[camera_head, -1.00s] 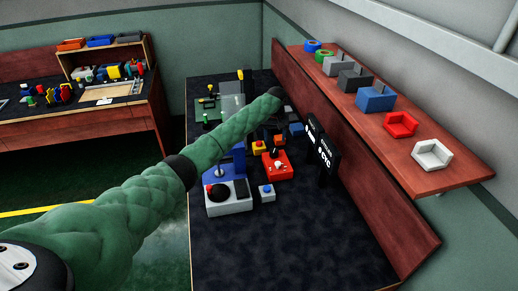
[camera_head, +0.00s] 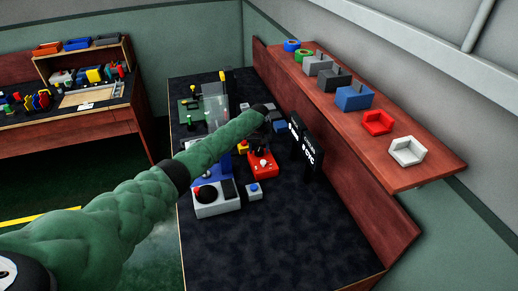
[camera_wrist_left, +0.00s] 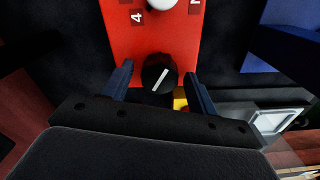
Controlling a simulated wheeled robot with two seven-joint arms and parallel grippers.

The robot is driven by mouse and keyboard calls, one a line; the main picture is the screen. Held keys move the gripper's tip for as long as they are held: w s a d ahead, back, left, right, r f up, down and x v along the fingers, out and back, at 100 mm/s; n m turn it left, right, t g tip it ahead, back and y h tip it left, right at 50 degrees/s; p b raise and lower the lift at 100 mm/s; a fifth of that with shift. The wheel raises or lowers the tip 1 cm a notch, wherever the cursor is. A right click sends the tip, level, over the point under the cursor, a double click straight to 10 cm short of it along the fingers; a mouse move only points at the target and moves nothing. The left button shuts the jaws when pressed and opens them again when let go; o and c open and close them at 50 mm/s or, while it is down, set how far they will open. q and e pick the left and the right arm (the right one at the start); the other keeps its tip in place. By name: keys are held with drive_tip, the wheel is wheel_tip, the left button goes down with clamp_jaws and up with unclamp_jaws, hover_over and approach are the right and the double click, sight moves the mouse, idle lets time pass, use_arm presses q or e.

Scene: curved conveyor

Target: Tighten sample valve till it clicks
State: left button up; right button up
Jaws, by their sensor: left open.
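The sample valve looks to be the black knob with a white pointer line (camera_wrist_left: 159,73) on a red panel (camera_wrist_left: 135,35) in the left wrist view. My left gripper (camera_wrist_left: 159,71) is open, with one dark finger on each side of the knob. I see gaps between fingers and knob, and the knob is not gripped. The pointer line is tilted. A white knob (camera_wrist_left: 162,4) and a label "4" are higher on the panel. In the head view a red box (camera_head: 262,166) sits on the dark bench, and my green left arm hides part of the area behind it.
A black display (camera_head: 306,150) stands to the right. A wooden shelf (camera_head: 425,180) carries coloured holders. The front of the bench is clear.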

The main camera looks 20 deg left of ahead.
use_arm(q)
drive_tip(key=c, duration=1)
drive_tip(key=shift+m, duration=0.4)
drive_tip(key=shift+m+b, duration=0.35)
drive_tip(key=shift+m, duration=0.45)
drive_tip(key=shift+r+m, duration=0.1)
drive_tip(key=shift+m, duration=0.7)
drive_tip(key=o, duration=0.8)
drive_tip(key=shift+o, duration=1)
use_arm(e)
drive_tip(key=shift+w+a+r, duration=0.1)
drive_tip(key=shift+w, duration=0.7)
